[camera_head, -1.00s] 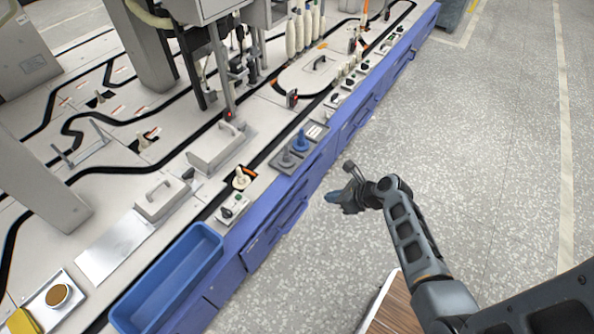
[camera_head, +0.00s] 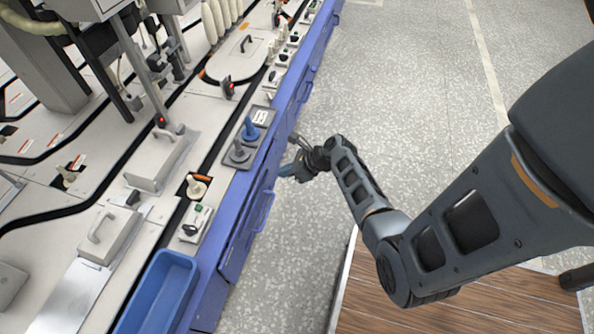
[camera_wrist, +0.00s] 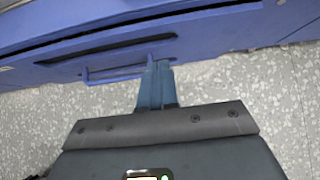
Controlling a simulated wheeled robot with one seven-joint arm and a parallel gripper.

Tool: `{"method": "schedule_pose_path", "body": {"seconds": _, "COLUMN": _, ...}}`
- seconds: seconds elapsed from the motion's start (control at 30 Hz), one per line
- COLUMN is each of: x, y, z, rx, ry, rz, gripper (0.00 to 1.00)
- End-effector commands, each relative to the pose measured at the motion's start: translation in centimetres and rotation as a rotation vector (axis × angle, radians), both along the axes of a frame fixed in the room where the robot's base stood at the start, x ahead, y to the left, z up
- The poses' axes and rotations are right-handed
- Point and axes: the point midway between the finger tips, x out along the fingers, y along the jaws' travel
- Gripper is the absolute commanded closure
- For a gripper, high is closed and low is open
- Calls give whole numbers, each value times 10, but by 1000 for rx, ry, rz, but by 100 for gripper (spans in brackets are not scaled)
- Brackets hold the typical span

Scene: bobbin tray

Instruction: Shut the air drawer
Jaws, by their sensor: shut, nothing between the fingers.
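The blue drawer front (camera_wrist: 215,38) fills the upper part of the wrist view, with a bar handle (camera_wrist: 115,73) on it. A dark gap runs along its upper edge. I see no label marking it as the air drawer. My gripper (camera_wrist: 157,66) is shut and empty, its blue fingertips at the right end of the handle; I cannot tell whether they touch. In the head view my gripper (camera_head: 284,172) is beside the blue cabinet side, right of the grey tray. A blue drawer front with a handle (camera_head: 262,212) shows just below it there.
The machine worktop is on the left, with a blue bin (camera_head: 158,295), a small switch box (camera_head: 195,222) and a grey tray (camera_head: 240,152) with a blue peg along its edge. Speckled floor (camera_head: 420,110) right of the cabinet is clear. A wood-topped surface (camera_head: 440,305) is at lower right.

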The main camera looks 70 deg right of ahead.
Motion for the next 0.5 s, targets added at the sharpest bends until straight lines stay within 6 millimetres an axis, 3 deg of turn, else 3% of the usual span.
{"method": "schedule_pose_path", "body": {"seconds": 0.03, "x": 7, "y": 0, "z": -11, "rx": -1, "ry": 0, "rz": 1, "gripper": 100}}
{"method": "schedule_pose_path", "body": {"seconds": 0.2, "x": 31, "y": 1, "z": -6, "rx": -3, "ry": -1, "rz": 1, "gripper": 100}}
{"method": "schedule_pose_path", "body": {"seconds": 0.5, "x": 44, "y": 1, "z": -4, "rx": -1, "ry": 0, "rz": -1, "gripper": 100}}
